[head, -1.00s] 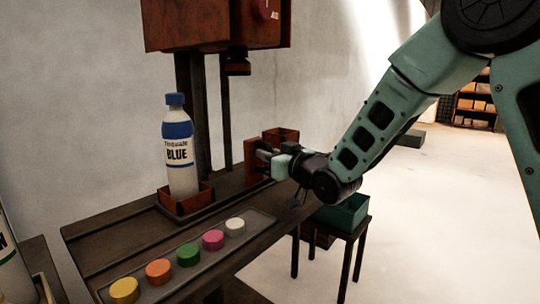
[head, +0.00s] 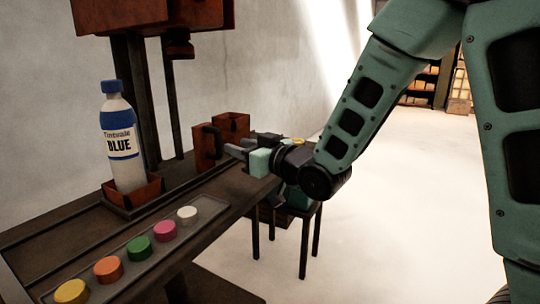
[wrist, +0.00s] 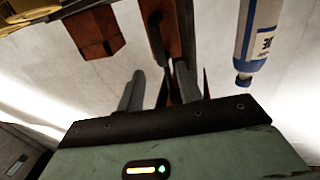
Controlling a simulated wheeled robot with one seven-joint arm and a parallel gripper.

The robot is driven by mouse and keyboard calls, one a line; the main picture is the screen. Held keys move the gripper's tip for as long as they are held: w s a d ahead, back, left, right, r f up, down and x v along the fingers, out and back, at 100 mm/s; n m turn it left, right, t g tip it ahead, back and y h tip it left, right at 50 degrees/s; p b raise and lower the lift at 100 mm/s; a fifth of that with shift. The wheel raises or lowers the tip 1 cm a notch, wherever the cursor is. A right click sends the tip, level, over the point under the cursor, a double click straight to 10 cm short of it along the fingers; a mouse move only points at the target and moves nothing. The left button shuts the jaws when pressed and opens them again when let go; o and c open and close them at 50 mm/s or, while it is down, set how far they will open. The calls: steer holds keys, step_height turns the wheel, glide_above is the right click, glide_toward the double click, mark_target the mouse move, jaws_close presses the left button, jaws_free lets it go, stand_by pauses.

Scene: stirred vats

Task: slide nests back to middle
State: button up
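A red-brown nest (head: 231,123) with an upright plate and a dark handle (head: 213,140) stands at the far right end of the dark rail bench. It shows in the wrist view as a red plate (wrist: 180,22). Another red-brown nest (head: 130,192) is farther left on the bench and holds a white bottle with blue cap and label (head: 120,140), upright. The bottle is also in the wrist view (wrist: 258,38). My gripper (head: 232,152) is just right of the handle. In the wrist view its fingers (wrist: 160,74) are apart, facing the handle; contact is unclear.
A tray (head: 207,210) with several coloured caps lies along the bench's front edge. A red-brown machine head (head: 150,15) hangs above the bench on dark posts. A small stand with dark legs (head: 303,250) is behind my wrist. The floor at right is clear.

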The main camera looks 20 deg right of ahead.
steer(key=b+v, duration=0.8)
steer(key=b, duration=0.1)
steer(key=shift+s+d, duration=0.15)
steer(key=shift+s, duration=0.2)
